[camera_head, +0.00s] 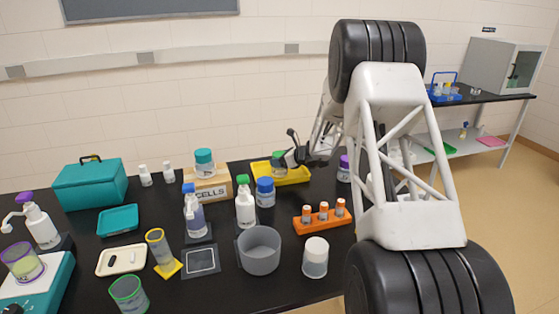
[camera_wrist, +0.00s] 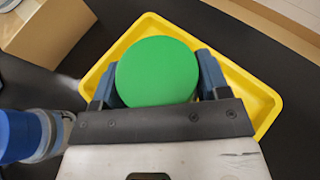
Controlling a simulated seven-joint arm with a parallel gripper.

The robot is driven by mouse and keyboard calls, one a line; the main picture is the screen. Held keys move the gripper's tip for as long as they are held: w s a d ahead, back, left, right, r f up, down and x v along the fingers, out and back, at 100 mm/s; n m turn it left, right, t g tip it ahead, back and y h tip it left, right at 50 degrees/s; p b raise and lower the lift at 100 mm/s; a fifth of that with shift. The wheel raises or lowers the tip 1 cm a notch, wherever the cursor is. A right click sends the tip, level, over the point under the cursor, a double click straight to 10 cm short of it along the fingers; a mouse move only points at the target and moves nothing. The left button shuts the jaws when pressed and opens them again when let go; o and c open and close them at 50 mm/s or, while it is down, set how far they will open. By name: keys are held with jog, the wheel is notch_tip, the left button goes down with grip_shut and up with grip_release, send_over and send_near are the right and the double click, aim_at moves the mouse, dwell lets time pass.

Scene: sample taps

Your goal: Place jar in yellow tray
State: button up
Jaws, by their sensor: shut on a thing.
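The jar with a green lid (camera_wrist: 157,72) is between the fingers of my gripper (camera_wrist: 157,85) in the wrist view. My gripper is shut on it. The yellow tray (camera_wrist: 262,97) shows below and around the jar, which lies over the tray's area in this view. In the head view the tray (camera_head: 296,177) is at the back of the black table, and the jar (camera_head: 278,169) is at its left part with my gripper (camera_head: 284,158) beside it. I cannot tell whether the jar's base touches the tray floor.
A cardboard box marked CELLS (camera_head: 208,190) carries a teal-lidded jar (camera_head: 204,162) left of the tray. A blue-lidded jar (camera_head: 265,192) stands just in front of the tray. An orange rack (camera_head: 321,217) and a grey beaker (camera_head: 259,251) are nearer the front.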

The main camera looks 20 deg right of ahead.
jog(key=shift+f, duration=0.15)
jog(key=o, duration=1)
jog(key=shift+s+d+r, duration=0.1)
jog(key=shift+d+r, duration=0.05)
jog(key=shift+r, duration=0.05)
jog(key=v, duration=1.1)
jog(key=shift+s+d+r, duration=0.15)
jog(key=shift+s+d, duration=0.05)
